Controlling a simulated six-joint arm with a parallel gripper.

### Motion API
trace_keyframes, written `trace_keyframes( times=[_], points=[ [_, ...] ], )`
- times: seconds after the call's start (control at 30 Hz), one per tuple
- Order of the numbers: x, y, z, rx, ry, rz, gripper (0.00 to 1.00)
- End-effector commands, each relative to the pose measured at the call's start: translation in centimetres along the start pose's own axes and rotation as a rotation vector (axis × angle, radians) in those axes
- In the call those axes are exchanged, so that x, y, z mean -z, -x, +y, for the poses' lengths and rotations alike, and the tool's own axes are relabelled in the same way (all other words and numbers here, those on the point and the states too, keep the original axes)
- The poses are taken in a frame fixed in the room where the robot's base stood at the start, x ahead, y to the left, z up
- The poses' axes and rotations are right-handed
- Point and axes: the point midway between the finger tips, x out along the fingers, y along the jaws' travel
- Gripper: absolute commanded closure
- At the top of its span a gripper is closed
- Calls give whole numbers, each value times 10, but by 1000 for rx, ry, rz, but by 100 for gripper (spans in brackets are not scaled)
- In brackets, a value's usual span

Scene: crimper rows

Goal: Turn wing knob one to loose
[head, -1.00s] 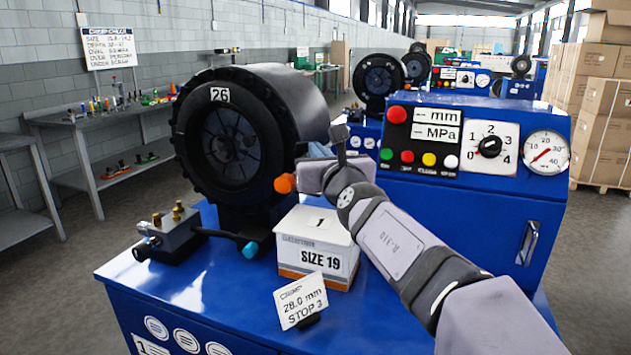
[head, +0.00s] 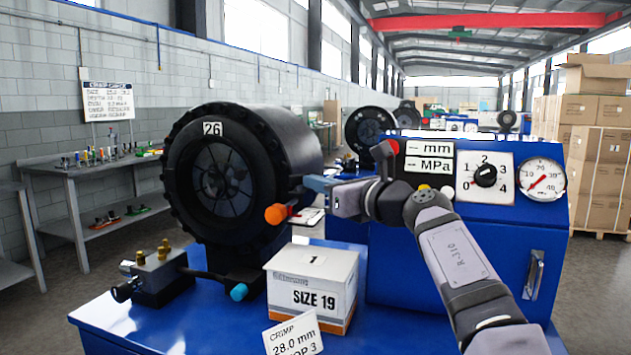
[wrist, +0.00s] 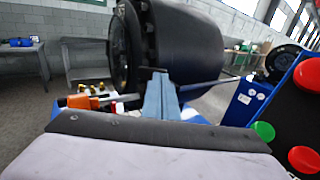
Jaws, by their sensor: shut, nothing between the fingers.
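The near crimper (head: 232,180), marked 26, stands on a blue bench. An orange-ended part (head: 277,213) sticks out at its right side; it also shows in the wrist view (wrist: 80,101). A cyan-ended handle (head: 239,291) is at its foot. A block with brass fittings and a black knob (head: 122,292) sits at the front left. I cannot tell which is wing knob one, and no loose mark is readable. My gripper (head: 318,184) is shut and empty, right of the crimper and close to the orange end; contact is unclear. Its blue-grey fingers (wrist: 162,95) reach toward the crimper in the wrist view.
A SIZE 19 box (head: 313,285) and a 28.0 mm card (head: 293,335) stand on the bench (head: 150,335). The blue control cabinet (head: 475,255) with dial and gauge is behind my arm at right. A side table (head: 105,175) stands at left.

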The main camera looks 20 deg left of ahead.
Motion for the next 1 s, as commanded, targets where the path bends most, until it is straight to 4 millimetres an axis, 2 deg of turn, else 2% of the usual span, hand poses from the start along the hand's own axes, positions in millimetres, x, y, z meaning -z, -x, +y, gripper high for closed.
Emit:
trace_keyframes(
  times=[0.13,0.5,1.0],
  points=[
    [-7,-2,-6,-89,-1,2,100],
    [-10,-6,-13,-299,0,0,100],
    [-3,-12,-20,-322,1,-5,100]
  ],
)
